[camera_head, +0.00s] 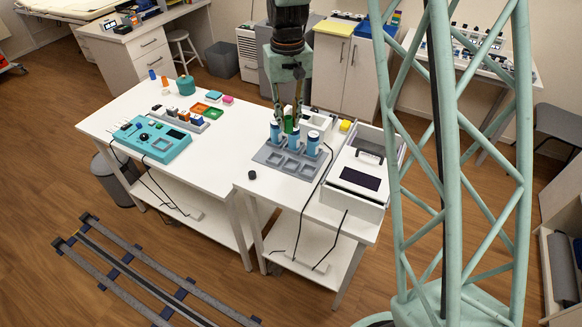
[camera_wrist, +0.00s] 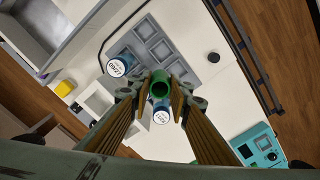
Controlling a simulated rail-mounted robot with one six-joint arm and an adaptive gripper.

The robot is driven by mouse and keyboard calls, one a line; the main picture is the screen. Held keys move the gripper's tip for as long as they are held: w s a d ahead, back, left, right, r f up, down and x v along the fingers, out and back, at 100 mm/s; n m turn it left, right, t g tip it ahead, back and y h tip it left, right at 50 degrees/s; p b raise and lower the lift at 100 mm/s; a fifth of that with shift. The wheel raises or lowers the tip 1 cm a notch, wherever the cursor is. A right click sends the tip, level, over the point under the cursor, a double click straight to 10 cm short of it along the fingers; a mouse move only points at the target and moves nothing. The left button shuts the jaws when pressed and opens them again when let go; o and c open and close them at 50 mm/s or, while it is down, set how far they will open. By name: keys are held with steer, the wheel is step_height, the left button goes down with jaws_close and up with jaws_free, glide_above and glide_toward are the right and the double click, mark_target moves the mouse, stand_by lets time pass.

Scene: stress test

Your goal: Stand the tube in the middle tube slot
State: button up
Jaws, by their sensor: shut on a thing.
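The grey rack (camera_head: 284,161) lies on the white table and shows empty square recesses toward the near side; it also shows in the wrist view (camera_wrist: 149,44). Two blue tubes with white tops stand at its far side, one on the left (camera_head: 275,133) and one on the right (camera_head: 313,143). My gripper (camera_head: 289,115) points down over the far row, between these tubes. It is shut on the green-topped tube (camera_wrist: 160,86), whose green part shows between the fingers. A light-blue part (camera_head: 292,140) shows below it in the head view. Whether its lower end is inside the middle slot is hidden.
A white lidded device (camera_head: 360,172) stands close to the rack's right. A white box (camera_head: 316,122) and a yellow block (camera_head: 345,126) are behind it. A small black knob (camera_head: 252,175) lies left of the rack. A teal device (camera_head: 151,140) is on the left table.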

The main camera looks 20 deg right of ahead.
steer(key=shift+s+a+f, duration=0.3)
steer(key=shift+s, duration=0.1)
steer(key=s+a+f, duration=0.3)
steer(key=s+f, duration=0.1)
steer(key=s, duration=0.4)
steer(key=s+a+f, duration=0.3)
steer(key=s+a, duration=0.1)
steer(key=s, duration=0.4)
steer(key=shift+s+a+f, duration=0.25)
steer(key=shift+s+f, duration=0.1)
steer(key=shift+f, duration=0.05)
steer(key=w+d, duration=0.2)
steer(key=w, duration=0.2)
steer(key=w+d+f, duration=0.1)
steer(key=w+d, duration=0.2)
steer(key=w, duration=0.1)
steer(key=w+d, duration=0.2)
steer(key=w, duration=0.3)
steer(key=shift+w+d+f, duration=0.1)
steer(key=shift+d+f, duration=0.1)
steer(key=shift+d, duration=0.15)
steer(key=shift+w, duration=0.1)
steer(key=shift+w+d, duration=0.25)
steer(key=shift+f, duration=1.8)
steer(key=shift+f, duration=0.15)
